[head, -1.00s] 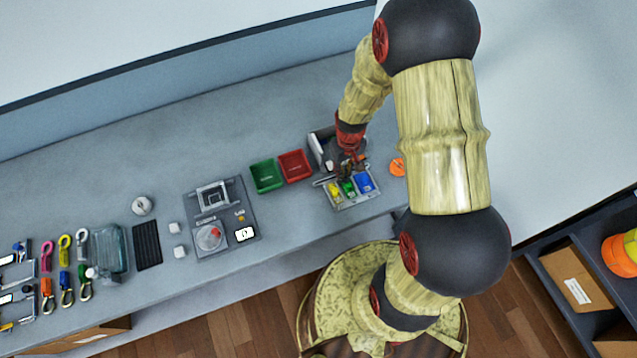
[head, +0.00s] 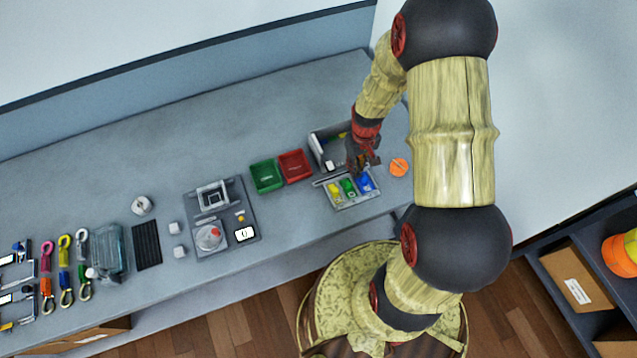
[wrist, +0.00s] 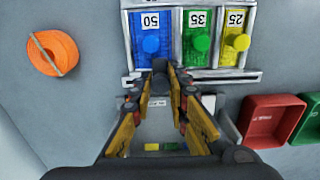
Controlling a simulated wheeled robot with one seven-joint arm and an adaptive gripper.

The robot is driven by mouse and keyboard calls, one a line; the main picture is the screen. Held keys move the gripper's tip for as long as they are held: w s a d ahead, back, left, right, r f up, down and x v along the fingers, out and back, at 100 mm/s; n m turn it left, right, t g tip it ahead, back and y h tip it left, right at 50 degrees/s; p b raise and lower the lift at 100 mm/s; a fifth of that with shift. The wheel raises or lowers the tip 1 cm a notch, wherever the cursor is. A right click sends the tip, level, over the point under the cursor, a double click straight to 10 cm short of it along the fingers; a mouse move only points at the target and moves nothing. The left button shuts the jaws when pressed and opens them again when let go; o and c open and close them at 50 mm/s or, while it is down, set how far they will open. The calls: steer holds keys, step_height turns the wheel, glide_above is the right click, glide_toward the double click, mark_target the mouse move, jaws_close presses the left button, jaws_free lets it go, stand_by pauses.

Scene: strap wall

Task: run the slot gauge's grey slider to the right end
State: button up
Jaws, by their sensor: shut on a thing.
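The slot gauge (head: 350,201) is a grey tray on the bench with blue, green and yellow labelled blocks. Its slotted rail runs along the far side and shows in the wrist view (wrist: 228,78). My gripper (head: 360,170) is over the rail at the blue-block end, the right part in the head view. In the wrist view my gripper (wrist: 160,72) is shut on the dark grey slider (wrist: 159,64), beside the blue block (wrist: 151,44) marked 50. The fingers hide most of the slider, and the rail's end is partly covered.
A grey open box (head: 318,152) stands just behind the gauge. A red bin (head: 295,165) and a green bin (head: 266,175) are to its left. An orange disc (head: 398,167) lies on the bench to the right.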

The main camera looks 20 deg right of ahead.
mark_target(367, 163)
steer(key=shift+d, duration=1.65)
steer(key=o, duration=0.6)
steer(key=shift+d, duration=0.1)
steer(key=shift+c, duration=0.2)
steer(key=shift+r, duration=0.1)
steer(key=shift+r+p, duration=2.1)
steer(key=shift+r, duration=0.85)
steer(key=shift+c, duration=0.5)
